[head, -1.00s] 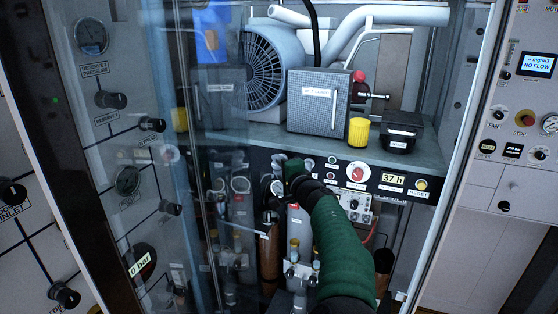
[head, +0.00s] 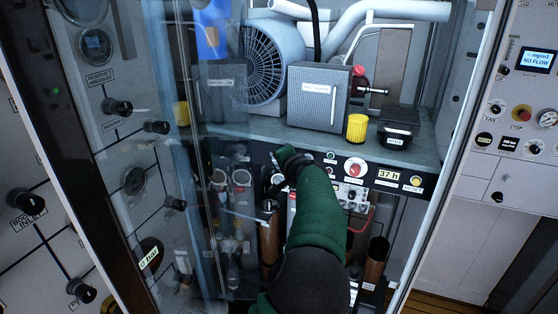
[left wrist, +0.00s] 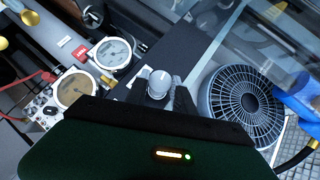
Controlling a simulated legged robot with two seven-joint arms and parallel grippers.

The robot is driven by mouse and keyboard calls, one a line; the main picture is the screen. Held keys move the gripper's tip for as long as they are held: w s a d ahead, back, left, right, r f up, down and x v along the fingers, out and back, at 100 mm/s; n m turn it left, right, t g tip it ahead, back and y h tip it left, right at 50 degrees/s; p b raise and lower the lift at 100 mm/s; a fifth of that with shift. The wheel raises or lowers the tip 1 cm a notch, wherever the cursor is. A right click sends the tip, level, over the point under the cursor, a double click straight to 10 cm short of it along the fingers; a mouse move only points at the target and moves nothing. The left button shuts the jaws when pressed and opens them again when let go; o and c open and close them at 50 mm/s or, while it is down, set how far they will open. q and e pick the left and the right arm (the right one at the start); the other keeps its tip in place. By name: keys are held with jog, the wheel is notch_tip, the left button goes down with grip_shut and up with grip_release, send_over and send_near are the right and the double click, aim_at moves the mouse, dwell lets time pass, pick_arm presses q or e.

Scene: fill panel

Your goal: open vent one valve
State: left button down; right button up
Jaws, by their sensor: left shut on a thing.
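My left arm, in a green sleeve, reaches up from the bottom of the head view to the dark panel strip under the shelf. My left gripper (head: 277,182) is at that strip, mostly hidden by its own wrist. In the left wrist view, a round grey knob (left wrist: 159,82) stands on the dark panel between the fingers of the gripper (left wrist: 160,92), which is shut on it. Any label of this knob is hidden, so I cannot tell its name or setting. My right gripper is in neither view.
Two round gauges (left wrist: 115,52) sit beside the knob in the left wrist view. A fan (head: 268,68), a grey box (head: 318,97) and a yellow cap (head: 357,127) stand on the shelf above my arm. A clear pane covers the left side, and a cabinet frame edge (head: 460,130) borders the right.

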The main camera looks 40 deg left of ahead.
pick_arm(q)
jog(key=shift+d+f, duration=0.1)
jog(key=shift+f, duration=0.2)
jog(key=c, duration=1.2)
grip_release()
jog(key=shift+o, duration=0.6)
jog(key=shift+r, duration=0.15)
jog(key=b+v, duration=0.5)
jog(key=v, duration=1.1)
jog(key=shift+d+r+b, duration=0.15)
jog(key=shift+d+b, duration=0.15)
jog(key=shift+b, duration=0.1)
